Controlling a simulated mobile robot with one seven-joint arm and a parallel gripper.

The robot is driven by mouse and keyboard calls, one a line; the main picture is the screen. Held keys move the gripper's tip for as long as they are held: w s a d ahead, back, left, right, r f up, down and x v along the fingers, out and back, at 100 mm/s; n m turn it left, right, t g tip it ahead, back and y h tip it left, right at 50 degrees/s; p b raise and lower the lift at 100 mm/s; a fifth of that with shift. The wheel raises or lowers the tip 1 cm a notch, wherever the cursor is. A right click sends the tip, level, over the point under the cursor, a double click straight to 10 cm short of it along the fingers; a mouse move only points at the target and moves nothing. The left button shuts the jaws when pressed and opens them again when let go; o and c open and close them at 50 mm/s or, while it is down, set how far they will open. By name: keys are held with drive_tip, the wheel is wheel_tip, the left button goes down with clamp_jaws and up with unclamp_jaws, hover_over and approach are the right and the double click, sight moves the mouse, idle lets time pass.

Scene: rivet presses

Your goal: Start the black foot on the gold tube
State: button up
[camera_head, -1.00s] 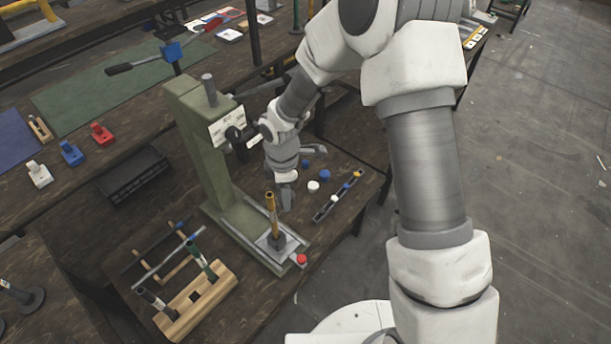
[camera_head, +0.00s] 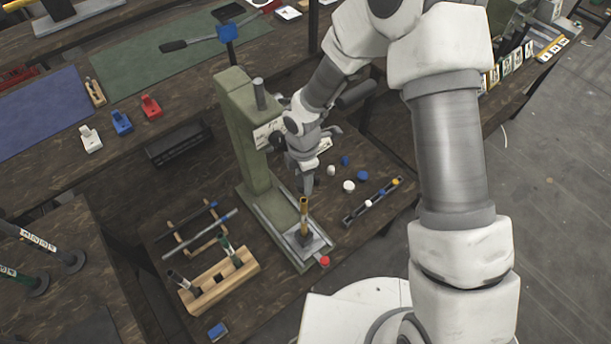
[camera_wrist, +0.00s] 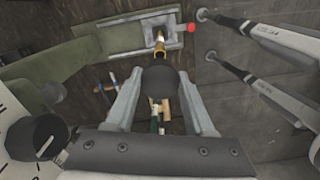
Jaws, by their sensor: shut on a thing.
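The gold tube (camera_head: 303,216) stands upright in the metal fixture (camera_head: 316,244) at the foot of the green press. Its upper part also shows in the wrist view (camera_wrist: 160,50). My gripper (camera_head: 307,188) is just above and slightly right of the tube's top in the head view. In the wrist view my gripper (camera_wrist: 163,100) is shut on the black foot (camera_wrist: 158,82), a dark round piece between the two fingers. The foot partly overlaps the tube there, and I cannot tell whether they touch. The foot's underside is hidden.
The green press column (camera_head: 245,140) rises close to my arm. A red button (camera_head: 324,261) sits at the fixture's front. A wooden block (camera_head: 222,280) holding tubes stands left. Blue and white caps (camera_head: 349,186) and a dark strip (camera_head: 372,203) lie right.

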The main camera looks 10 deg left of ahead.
idle(0.3)
drive_tip(key=shift+f+b, duration=2.55)
drive_tip(key=shift+f, duration=0.35)
drive_tip(key=shift+f+b, duration=1.15)
drive_tip(key=shift+b, duration=0.05)
drive_tip(key=o, duration=1.4)
drive_tip(key=shift+r, duration=0.1)
wheel_tip(320, 180, up, 12)
drive_tip(key=shift+p, duration=0.55)
